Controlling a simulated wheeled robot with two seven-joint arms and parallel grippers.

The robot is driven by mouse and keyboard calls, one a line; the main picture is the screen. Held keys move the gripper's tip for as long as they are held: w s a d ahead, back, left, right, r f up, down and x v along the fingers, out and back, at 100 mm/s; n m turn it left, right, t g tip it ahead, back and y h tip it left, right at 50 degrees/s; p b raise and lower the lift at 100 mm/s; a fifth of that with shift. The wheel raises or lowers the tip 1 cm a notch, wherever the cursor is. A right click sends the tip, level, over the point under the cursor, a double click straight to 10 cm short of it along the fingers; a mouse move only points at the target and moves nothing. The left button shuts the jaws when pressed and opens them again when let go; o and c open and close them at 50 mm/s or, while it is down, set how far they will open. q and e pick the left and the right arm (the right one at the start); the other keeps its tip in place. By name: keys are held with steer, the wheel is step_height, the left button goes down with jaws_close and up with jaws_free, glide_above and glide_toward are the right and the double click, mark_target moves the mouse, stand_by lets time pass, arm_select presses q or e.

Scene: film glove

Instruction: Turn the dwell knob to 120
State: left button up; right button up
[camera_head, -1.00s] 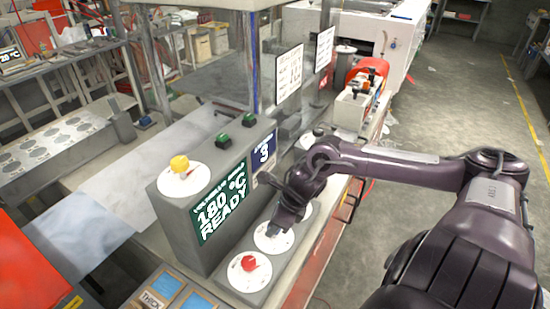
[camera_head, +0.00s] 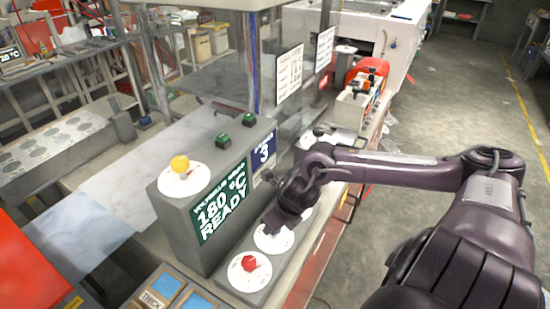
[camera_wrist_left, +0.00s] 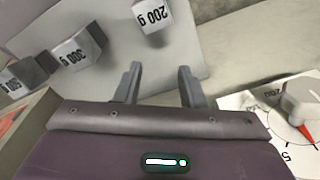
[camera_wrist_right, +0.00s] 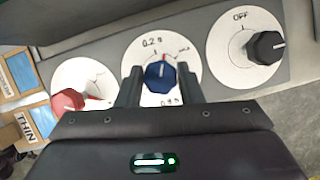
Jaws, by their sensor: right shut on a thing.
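My right gripper (camera_wrist_right: 160,88) is shut on a blue knob (camera_wrist_right: 159,76) in the middle of a white dial (camera_wrist_right: 187,58). The dial has handwritten marks, one like 0.2 at the top; the fingers and gripper body hide parts of it. No dwell name is readable there. In the head view my right gripper (camera_head: 277,222) reaches down over this middle dial (camera_head: 268,243) and hides the knob. My left gripper (camera_wrist_left: 158,85) is open and empty in the left wrist view, above a pale surface.
A red knob (camera_wrist_right: 69,100) and a black knob (camera_wrist_right: 265,48) marked OFF flank the blue one. A grey box with a display (camera_head: 222,204) reading 180 °C READY and a yellow knob (camera_head: 180,164) stands beside. Weight blocks (camera_wrist_left: 76,50) lie near my left gripper.

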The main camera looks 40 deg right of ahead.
steer(key=shift+a+r+m+h, duration=0.15)
steer(key=shift+m+h, duration=0.25)
steer(key=shift+m, duration=0.6)
steer(key=shift+r+m+h+p, duration=0.1)
steer(key=shift+m+h+p, duration=0.3)
steer(key=shift+m+p, duration=0.5)
steer(key=m+g+h+p, duration=0.1)
steer(key=m+p, duration=0.2)
steer(key=p, duration=0.1)
steer(key=m+h+p, duration=0.1)
steer(key=m+p, duration=0.3)
steer(key=shift+w+r+g+p, duration=0.1)
steer(key=shift+g+p, duration=0.2)
steer(key=shift+g, duration=0.1)
steer(key=shift+m+p, duration=0.35)
steer(key=shift+m, duration=0.25)
steer(key=m, duration=0.1)
steer(key=m+g+h+p, duration=0.1)
steer(key=shift+w+f+m, duration=0.1)
steer(key=shift+f+m, duration=0.1)
steer(key=shift+m, duration=0.1)
steer(key=m+g, duration=0.1)
steer(key=m, duration=0.2)
steer(key=shift+m+g, duration=0.3)
steer(key=shift+m, duration=0.2)
steer(key=shift+f+m, duration=0.1)
steer(key=shift+m, duration=0.2)
